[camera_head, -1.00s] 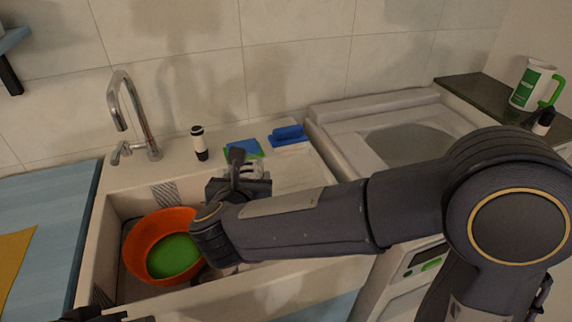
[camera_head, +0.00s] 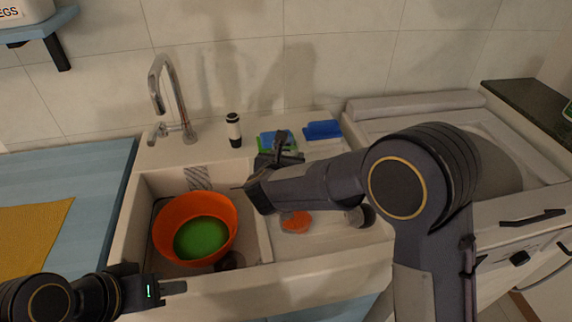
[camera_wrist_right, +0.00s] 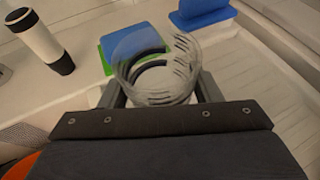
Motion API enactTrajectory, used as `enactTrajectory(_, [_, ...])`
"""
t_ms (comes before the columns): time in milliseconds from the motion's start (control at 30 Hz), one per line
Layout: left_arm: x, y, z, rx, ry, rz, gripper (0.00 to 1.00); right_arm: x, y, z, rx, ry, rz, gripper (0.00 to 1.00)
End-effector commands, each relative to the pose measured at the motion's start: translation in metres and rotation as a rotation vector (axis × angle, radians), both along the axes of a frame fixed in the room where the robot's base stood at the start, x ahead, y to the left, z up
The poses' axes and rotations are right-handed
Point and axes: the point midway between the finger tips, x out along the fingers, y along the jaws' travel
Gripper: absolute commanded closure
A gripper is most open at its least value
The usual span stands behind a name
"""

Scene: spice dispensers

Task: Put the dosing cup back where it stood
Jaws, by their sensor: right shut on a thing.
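The dosing cup (camera_wrist_right: 158,72) is a clear, round cup with dark markings, seen from above in the right wrist view. My right gripper (camera_wrist_right: 160,92) is shut on it, with one finger on each side. In the head view my right gripper (camera_head: 280,158) is over the back of the sink unit, in front of a blue and green sponge, and mostly hides the cup. I cannot tell whether the cup touches the surface below. My left gripper (camera_head: 170,288) is low at the left, in front of the sink; it is edge-on, so its opening is unclear.
An orange bowl (camera_head: 168,243) with a green inside sits in the sink basin. A black-and-white dispenser (camera_head: 234,131) stands right of the tap (camera_head: 170,95). The blue and green sponge (camera_head: 266,140) and a blue brush-like item (camera_head: 322,130) lie behind my right gripper. An orange disc (camera_head: 296,222) lies on the drainboard.

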Motion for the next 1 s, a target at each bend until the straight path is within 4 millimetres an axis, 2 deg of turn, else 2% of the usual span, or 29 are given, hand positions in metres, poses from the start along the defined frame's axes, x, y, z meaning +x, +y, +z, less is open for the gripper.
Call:
enactTrajectory(167, [0.0,0.0,0.002,0.0,0.0,0.0,0.64,0.012,-0.001,-0.014,-0.003,0.001,-0.001,0.69])
enactTrajectory(333, [0.0,0.0,0.0,0.0,0.0,0.0,0.64,0.01,-0.001,-0.039,-0.003,0.001,0.0,0.69])
enactTrajectory(633, [0.0,0.0,0.0,0.0,0.0,0.0,0.64,0.01,-0.001,-0.042,0.0,-0.001,0.0,0.69])
enactTrajectory(833, [0.0,0.0,-0.007,0.0,0.0,0.0,0.64,0.01,-0.001,-0.046,0.001,-0.001,0.0,0.69])
enactTrajectory(867, [0.0,0.0,-0.006,0.0,0.0,0.0,0.64,0.01,-0.001,-0.045,0.001,-0.001,0.0,0.4])
enactTrajectory(1000, [0.0,0.0,-0.005,0.0,0.0,0.0,0.64,0.01,-0.001,-0.045,0.0,-0.001,0.0,0.21])
